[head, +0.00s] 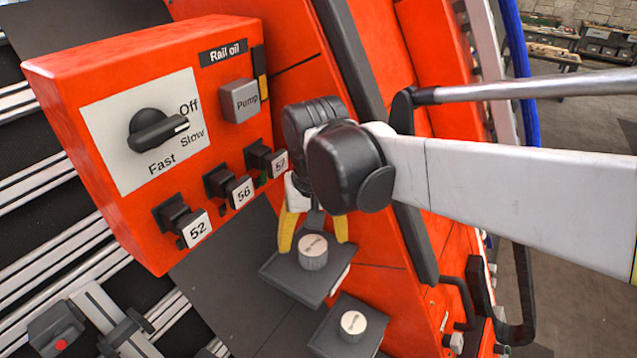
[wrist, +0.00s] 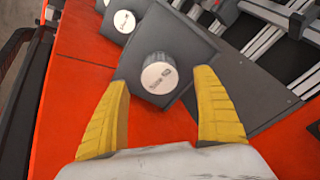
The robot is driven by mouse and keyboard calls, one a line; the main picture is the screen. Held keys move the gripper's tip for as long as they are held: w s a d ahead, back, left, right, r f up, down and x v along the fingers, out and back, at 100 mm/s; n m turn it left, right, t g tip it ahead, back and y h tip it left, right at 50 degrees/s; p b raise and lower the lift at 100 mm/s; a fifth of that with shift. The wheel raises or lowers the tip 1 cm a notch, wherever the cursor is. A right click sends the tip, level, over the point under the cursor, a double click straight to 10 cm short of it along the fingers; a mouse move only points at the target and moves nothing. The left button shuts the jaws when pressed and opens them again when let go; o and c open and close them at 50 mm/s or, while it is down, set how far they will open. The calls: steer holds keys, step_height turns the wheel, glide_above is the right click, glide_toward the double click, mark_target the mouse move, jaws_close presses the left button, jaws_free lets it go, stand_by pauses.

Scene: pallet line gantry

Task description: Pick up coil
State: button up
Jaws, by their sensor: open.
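A short grey cylinder (head: 313,258) with a white labelled top stands on a dark square ledge (head: 280,272) on the orange machine. It may be the coil; its label is too small to read. My gripper (head: 313,243) is open, with one yellow finger at each side of this cylinder in the head view. In the wrist view the cylinder (wrist: 158,72) lies between and just beyond the fingertips (wrist: 162,80), with gaps on both sides. I see no clear contact. A second, similar cylinder (head: 353,325) stands on a lower ledge (head: 330,345) and also shows in the wrist view (wrist: 124,21).
An orange control box (head: 150,230) with a black dial (head: 158,130), a grey Pump button (head: 240,101) and tags 52, 56 and 57 stands left of my gripper. A black bar (head: 385,170) runs behind my wrist. Metal rails (head: 70,255) lie at left.

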mark_target(313, 246)
steer(key=f, duration=0.4)
steer(key=shift+w+a+f+p, duration=0.1)
steer(key=shift+w+f+p, duration=0.25)
steer(key=shift+s, duration=0.1)
steer(key=shift+c, duration=0.3)
steer(key=c, duration=1.5)
steer(key=shift+r, duration=0.1)
